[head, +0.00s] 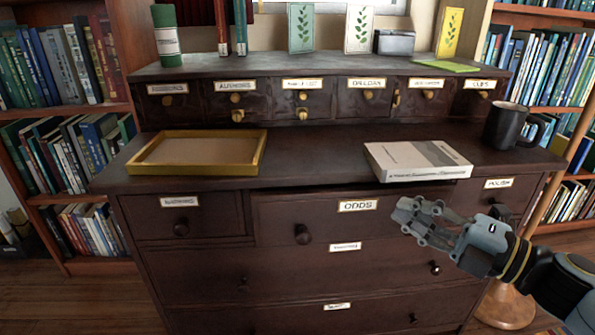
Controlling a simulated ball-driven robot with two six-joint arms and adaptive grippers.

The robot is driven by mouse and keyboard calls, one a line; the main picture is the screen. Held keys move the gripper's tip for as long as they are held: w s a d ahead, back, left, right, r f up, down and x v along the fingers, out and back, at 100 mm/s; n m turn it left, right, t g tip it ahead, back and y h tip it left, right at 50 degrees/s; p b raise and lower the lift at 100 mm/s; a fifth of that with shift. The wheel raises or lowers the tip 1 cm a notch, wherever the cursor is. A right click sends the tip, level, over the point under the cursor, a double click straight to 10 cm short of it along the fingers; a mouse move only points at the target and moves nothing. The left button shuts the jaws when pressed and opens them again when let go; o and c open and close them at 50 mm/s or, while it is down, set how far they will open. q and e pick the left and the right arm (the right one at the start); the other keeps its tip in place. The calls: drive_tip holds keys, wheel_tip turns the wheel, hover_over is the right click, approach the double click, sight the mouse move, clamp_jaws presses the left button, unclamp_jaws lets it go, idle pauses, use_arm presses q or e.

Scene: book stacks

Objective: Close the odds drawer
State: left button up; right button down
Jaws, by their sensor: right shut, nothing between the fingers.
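The odds drawer (275,212) is the wide, dark wooden drawer at the top middle of the chest, with an ODDS label (357,205) and one round dark knob (302,233) in view. Its front seems to stand slightly out from the drawer on its left, with a dark gap under the desktop; how far it is open is hard to tell. My right gripper (410,216) is shut and empty, in front of the right part of this drawer and hiding some of it. Whether it touches the front I cannot tell. My left gripper is out of view.
On the desktop (320,170) are a yellow-rimmed tray (258,160), a white book (418,160) near the front edge, and a black mug (509,126). Small labelled drawers line the back. Bookshelves stand on both sides. A round wooden base (508,306) is at lower right.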

sight(339, 194)
drive_tip(key=s+f, duration=0.3)
drive_tip(key=s, duration=0.2)
drive_tip(key=shift+m+g, duration=0.3)
drive_tip(key=shift+g, duration=0.1)
drive_tip(key=x, duration=0.4)
drive_tip(key=w+d+b+x, duration=0.1)
drive_tip(key=x, duration=0.8)
drive_tip(key=shift+w+d+f+b, duration=0.2)
drive_tip(key=shift+w+d+b, duration=0.1)
drive_tip(key=shift+w, duration=0.05)
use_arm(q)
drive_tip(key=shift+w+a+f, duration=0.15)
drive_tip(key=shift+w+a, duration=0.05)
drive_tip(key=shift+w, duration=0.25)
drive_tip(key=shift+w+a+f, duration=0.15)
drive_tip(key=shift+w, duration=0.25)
use_arm(e)
drive_tip(key=shift+w+r, duration=0.1)
drive_tip(key=shift+w, duration=0.35)
drive_tip(key=shift+w, duration=1.3)
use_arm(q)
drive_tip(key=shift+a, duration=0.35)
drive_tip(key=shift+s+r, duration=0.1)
use_arm(e)
drive_tip(key=shift+s, duration=0.15)
